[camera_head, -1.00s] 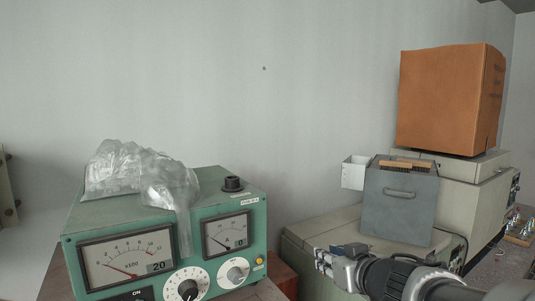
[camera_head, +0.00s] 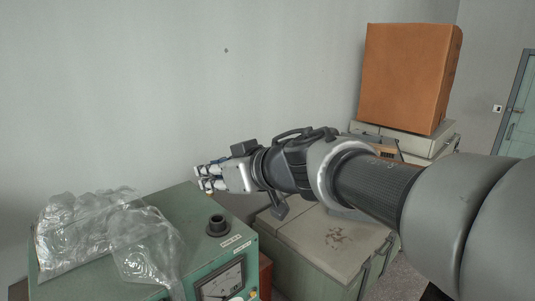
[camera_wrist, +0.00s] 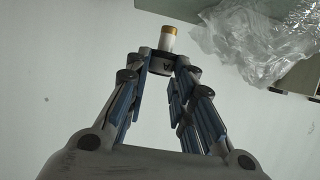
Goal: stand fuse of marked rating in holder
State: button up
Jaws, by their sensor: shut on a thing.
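My gripper (camera_wrist: 162,64) is shut on a fuse (camera_wrist: 168,41) with a white body and a gold-coloured end cap. The fuse sticks out beyond the fingertips in the wrist view; dark marking shows near the grip, but its rating is not readable. In the head view my gripper (camera_head: 208,179) is raised above the back of the green instrument, and the fuse is hard to make out there. The black round holder (camera_head: 218,225) stands on the instrument's top, open upward, below the gripper and apart from it. A small label (camera_head: 231,241) lies beside it.
A crumpled clear plastic bag (camera_head: 100,232) lies on the green instrument (camera_head: 205,258), left of the holder; it also shows in the wrist view (camera_wrist: 255,40). A beige case (camera_head: 318,245) stands to the right. An orange-brown box (camera_head: 408,75) sits behind on another case.

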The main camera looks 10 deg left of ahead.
aim_at(212, 194)
jog(key=shift+s+d+r, duration=0.15)
jog(key=shift+s+d, duration=0.55)
jog(key=shift+d, duration=0.1)
notch_tip(212, 194, down, 4)
jog(key=b, duration=0.3)
jog(key=shift+w+a, duration=0.1)
jog(key=shift+w+a+f+b, duration=0.15)
jog(key=shift+f+b, duration=0.15)
jog(key=shift+b, duration=0.15)
jog(key=shift+r, duration=0.1)
jog(key=shift+d+p, duration=0.2)
jog(key=shift+p, duration=0.85)
jog(key=shift+f+b, duration=0.75)
jog(key=shift+f, duration=1.1)
dwell(0.8)
